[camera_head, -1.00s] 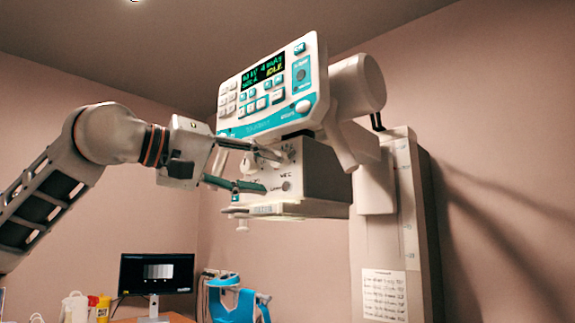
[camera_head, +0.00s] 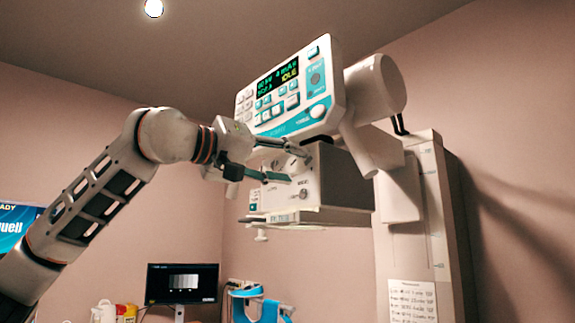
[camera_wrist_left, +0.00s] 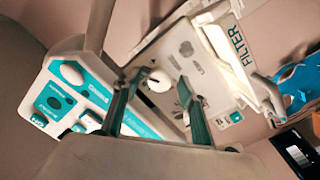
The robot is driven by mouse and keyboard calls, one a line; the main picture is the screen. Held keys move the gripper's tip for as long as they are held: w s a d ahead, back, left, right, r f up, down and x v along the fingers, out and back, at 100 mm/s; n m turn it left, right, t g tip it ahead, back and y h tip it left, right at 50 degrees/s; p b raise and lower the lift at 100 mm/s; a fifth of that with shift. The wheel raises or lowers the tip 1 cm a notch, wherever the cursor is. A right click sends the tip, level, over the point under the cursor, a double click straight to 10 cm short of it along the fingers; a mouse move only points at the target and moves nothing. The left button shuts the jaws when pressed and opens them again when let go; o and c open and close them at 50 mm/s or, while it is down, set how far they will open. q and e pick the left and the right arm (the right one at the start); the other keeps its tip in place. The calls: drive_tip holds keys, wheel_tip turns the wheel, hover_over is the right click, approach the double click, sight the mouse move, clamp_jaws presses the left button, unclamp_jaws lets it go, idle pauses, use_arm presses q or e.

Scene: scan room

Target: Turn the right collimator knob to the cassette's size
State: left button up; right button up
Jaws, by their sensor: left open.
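The collimator is a pale box (camera_head: 335,188) under the control panel, with scale marks and small knobs on its front face. My left gripper (camera_head: 297,165) is at that face, its two green-grey fingers open and pointing at it. In the left wrist view a round white knob (camera_wrist_left: 159,81) with a dark pointer mark sits between the open fingertips (camera_wrist_left: 161,84). I cannot tell whether either finger touches it. A small knob (camera_head: 303,194) shows lower on the face. The scale numbers are too blurred to read. My right gripper is out of view.
The control panel (camera_head: 318,86) with its lit display hangs just above my left gripper. A tall column (camera_head: 440,215) with a paper list (camera_head: 412,300) stands at right. A monitor (camera_head: 160,284) and blue chair-like object (camera_head: 245,291) are below. A FILTER label (camera_wrist_left: 238,45) is beside the face.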

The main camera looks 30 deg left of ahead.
use_arm(q)
drive_tip(key=shift+w, duration=0.1)
drive_tip(key=shift+c, duration=0.4)
drive_tip(key=c, duration=1)
drive_tip(key=shift+n, duration=0.3)
drive_tip(key=shift+n+p, duration=0.35)
drive_tip(key=shift+n, duration=0.25)
drive_tip(key=n, duration=0.2)
drive_tip(key=shift+d+n+p, duration=0.1)
drive_tip(key=shift+n+p, duration=0.2)
drive_tip(key=n, duration=0.5)
drive_tip(key=shift+f+n+t, duration=0.15)
drive_tip(key=shift+n+t, duration=0.15)
drive_tip(key=n, duration=0.5)
drive_tip(key=shift+n, duration=0.4)
